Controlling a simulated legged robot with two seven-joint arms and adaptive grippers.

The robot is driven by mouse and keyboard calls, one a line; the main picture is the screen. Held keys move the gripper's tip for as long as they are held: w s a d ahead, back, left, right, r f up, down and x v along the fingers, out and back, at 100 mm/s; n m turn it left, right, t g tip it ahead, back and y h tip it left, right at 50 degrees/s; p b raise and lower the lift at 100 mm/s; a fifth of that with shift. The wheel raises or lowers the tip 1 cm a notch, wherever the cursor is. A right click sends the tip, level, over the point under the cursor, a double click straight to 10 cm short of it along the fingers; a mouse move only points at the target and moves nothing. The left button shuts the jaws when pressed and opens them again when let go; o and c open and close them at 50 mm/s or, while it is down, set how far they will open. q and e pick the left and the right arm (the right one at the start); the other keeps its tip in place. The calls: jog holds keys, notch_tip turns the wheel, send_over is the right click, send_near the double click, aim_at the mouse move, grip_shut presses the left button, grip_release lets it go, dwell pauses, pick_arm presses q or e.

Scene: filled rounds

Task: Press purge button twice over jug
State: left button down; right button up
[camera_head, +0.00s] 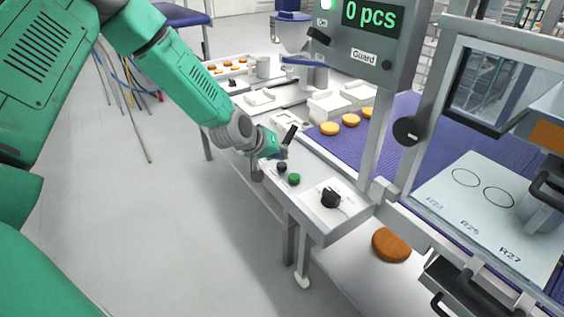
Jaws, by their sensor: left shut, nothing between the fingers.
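My left gripper (285,152) comes down from the upper left and is shut and empty. Its tip is just above the near edge of the control ledge, close to a small dark button (281,167). Whether it touches that button cannot be told. A green button (293,179) sits next to the dark one, nearer the camera. No label reading purge is legible on either. A light grey jug-like cup (263,67) stands on the far tray, well beyond the gripper. My right gripper is not in view.
A black rotary knob (331,197) sits on the ledge. A display (371,16) reads "0 pcs" above a Guard label. Orange-brown rounds (350,120) lie on the purple belt (395,135). A framed guard door (452,75) stands right. Floor at left is clear.

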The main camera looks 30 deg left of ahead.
aim_at(281, 165)
pick_arm(q)
notch_tip(281, 165, up, 5)
jog(key=p, duration=0.4)
dwell(0.3)
jog(key=shift+s+f, duration=0.1)
dwell(0.7)
